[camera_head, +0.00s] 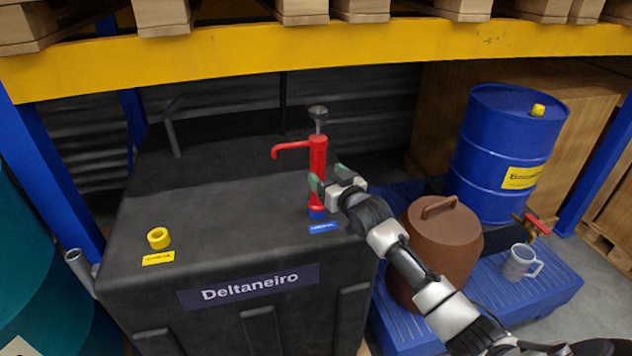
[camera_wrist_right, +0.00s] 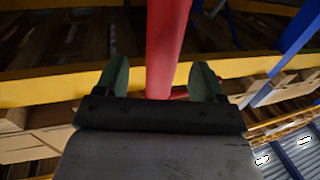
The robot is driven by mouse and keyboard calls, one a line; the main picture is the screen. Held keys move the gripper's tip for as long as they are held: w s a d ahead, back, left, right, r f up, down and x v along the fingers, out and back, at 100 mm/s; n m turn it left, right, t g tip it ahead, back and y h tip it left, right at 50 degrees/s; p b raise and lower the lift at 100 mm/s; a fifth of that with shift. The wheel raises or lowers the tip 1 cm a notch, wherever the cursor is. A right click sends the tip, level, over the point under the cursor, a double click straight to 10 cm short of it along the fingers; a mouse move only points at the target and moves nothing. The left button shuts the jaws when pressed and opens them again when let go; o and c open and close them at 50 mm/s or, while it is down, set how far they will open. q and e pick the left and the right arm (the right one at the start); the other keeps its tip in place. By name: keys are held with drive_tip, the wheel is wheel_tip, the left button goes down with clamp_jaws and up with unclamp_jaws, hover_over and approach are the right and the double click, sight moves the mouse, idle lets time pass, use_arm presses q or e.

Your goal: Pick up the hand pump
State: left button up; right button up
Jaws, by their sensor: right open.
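The red hand pump (camera_head: 318,160) stands upright on top of the black tank (camera_head: 225,210), with a dark knob on top, a spout pointing left and a blue base. My right gripper (camera_head: 326,176) is at the lower part of the pump's body, its green-tipped fingers open. In the right wrist view, the red pump body (camera_wrist_right: 167,45) runs between the two green fingers of the right gripper (camera_wrist_right: 167,80), with a gap visible on each side. My left gripper is not in view.
A yellow cap (camera_head: 158,238) sits at the tank's front left. A brown lidded can (camera_head: 437,245), a blue drum (camera_head: 505,150) and a grey mug (camera_head: 519,263) stand on the blue platform (camera_head: 545,290) at right. A yellow shelf beam (camera_head: 300,52) crosses above the tank.

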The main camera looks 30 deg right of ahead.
sight(322, 171)
drive_tip(key=w, duration=0.3)
drive_tip(key=shift+w+a+r+p, duration=0.2)
drive_tip(key=shift+w+a+p, duration=0.05)
drive_tip(key=shift+w+p, duration=0.05)
drive_tip(key=shift+w+f, duration=0.1)
drive_tip(key=shift+w, duration=0.35)
drive_tip(key=shift+s, duration=0.1)
drive_tip(key=shift+c, duration=0.6)
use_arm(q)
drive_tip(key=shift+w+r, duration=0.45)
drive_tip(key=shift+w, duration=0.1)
use_arm(e)
drive_tip(key=c, duration=1)
